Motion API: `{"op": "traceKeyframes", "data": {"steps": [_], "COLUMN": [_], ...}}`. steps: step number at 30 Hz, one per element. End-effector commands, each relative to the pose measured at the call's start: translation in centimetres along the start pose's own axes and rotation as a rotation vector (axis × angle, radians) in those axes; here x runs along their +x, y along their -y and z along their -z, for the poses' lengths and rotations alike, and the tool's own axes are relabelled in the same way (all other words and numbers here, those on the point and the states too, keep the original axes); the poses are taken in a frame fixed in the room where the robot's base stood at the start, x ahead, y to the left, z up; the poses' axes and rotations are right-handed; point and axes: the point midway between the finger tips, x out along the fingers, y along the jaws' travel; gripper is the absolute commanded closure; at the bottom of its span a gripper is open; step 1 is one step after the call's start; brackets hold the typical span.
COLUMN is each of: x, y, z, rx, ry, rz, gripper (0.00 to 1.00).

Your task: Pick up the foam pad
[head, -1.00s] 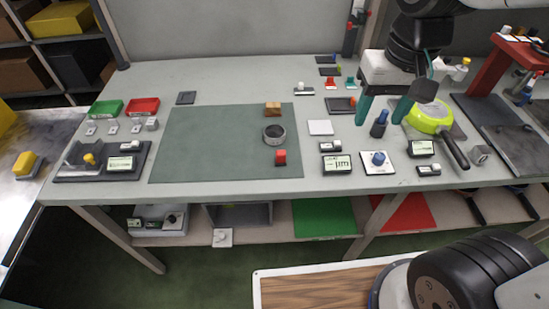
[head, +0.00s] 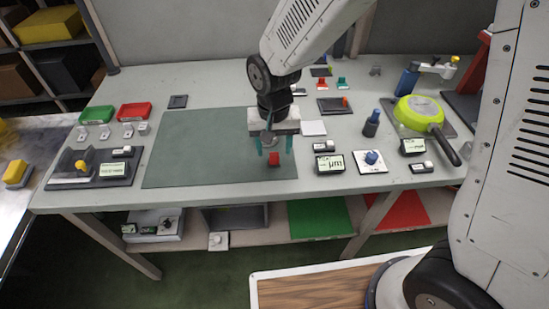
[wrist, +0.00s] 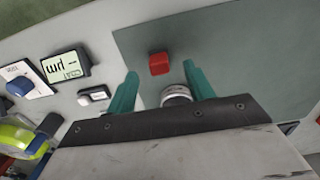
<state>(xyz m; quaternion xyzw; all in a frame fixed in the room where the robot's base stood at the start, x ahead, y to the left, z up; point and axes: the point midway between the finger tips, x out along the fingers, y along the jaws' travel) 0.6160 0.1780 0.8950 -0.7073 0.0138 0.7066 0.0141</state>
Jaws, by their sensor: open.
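My gripper (head: 275,148) is open and points down over the green-grey mat (head: 195,150). A small red block (head: 274,160) lies on the mat just in front of its fingers in the head view. In the wrist view the red block (wrist: 158,63) shows past the gap between the teal fingertips (wrist: 160,76), with nothing held. A round grey ring (wrist: 176,95) sits between the fingers, partly hidden by the gripper body. I cannot tell for certain which item is the foam pad.
Right of the mat stand a display box (head: 331,163), a blue knob (head: 371,157), a dark blue-topped bottle (head: 371,122) and a lime pan (head: 418,112). Green (head: 97,114) and red (head: 134,112) trays are at the left. The mat's left part is clear.

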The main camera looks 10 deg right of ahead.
Motion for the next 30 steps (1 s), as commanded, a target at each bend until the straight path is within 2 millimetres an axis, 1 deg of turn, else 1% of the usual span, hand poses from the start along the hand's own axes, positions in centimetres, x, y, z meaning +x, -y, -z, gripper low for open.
{"op": "traceKeyframes", "data": {"steps": [1, 3, 6, 9, 15, 16, 17, 18, 21, 30], "x": [1.0, 2.1, 3.2, 3.8, 3.8, 3.8, 3.8, 3.8, 3.8, 3.7], "y": [-0.1, -0.1, -0.1, -0.1, -0.1, -0.1, -0.1, -0.1, -0.1, -0.1], "z": [0.0, 0.1, 0.1, 0.1, 0.1, 0.1, 0.1, 0.1, 0.1, 0.1], "rx": [0.0, 0.0, 0.0, 0.0, -0.001, -0.001, -0.001, -0.001, -0.001, -0.001], "ry": [0.004, 0.004, 0.003, 0.001, 0.001, 0.001, 0.001, 0.001, 0.001, 0.0], "rz": [-0.003, -0.003, -0.002, -0.001, 0.0, 0.0, 0.0, 0.0, 0.0, 0.0], "gripper": [0.47, 0.47, 0.47, 0.47, 0.47, 0.53, 0.61, 0.72, 0.97, 0.97]}}
